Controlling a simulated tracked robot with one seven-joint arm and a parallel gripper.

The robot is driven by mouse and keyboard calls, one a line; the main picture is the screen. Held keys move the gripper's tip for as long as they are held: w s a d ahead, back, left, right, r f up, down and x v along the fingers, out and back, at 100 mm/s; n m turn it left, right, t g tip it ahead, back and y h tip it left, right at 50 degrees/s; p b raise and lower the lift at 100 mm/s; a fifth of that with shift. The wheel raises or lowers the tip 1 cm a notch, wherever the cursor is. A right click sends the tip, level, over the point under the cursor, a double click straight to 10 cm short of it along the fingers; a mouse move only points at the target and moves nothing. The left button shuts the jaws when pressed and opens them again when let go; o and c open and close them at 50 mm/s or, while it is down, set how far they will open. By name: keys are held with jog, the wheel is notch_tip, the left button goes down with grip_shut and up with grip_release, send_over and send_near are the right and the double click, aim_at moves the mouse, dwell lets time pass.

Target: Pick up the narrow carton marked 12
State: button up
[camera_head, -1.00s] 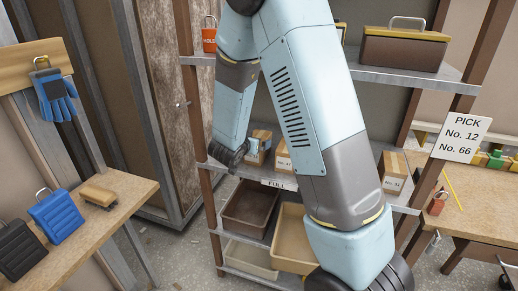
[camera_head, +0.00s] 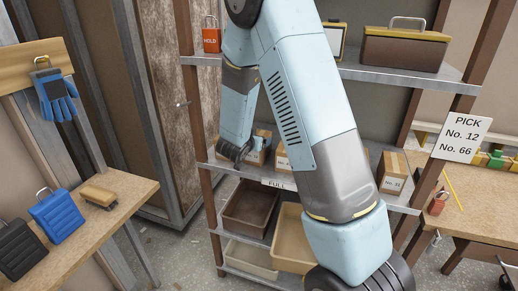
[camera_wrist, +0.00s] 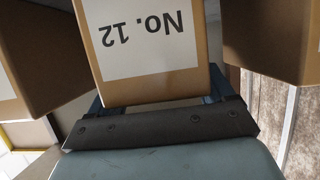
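The narrow carton marked No. 12 (camera_wrist: 152,40) is large in the wrist view, its label upside down. My gripper (camera_wrist: 158,98) faces it, with its blue fingers spread at the carton's left and right sides. Little gap shows beside the carton, and I cannot see the fingers pressed on it. In the head view my gripper (camera_head: 256,148) is at the middle shelf, at a brown carton (camera_head: 265,133) partly hidden by it. The number on that carton cannot be read there.
Brown cartons stand close on the left (camera_wrist: 40,60) and right (camera_wrist: 270,40) in the wrist view. A carton marked 33 (camera_head: 391,173) is farther right on the shelf (camera_head: 230,168). Bins (camera_head: 250,208) sit below. A pick sign (camera_head: 461,137) lists No. 12 and No. 66.

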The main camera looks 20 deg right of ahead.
jog(key=c, duration=0.9)
jog(key=shift+o, duration=0.2)
jog(key=shift+r, duration=0.1)
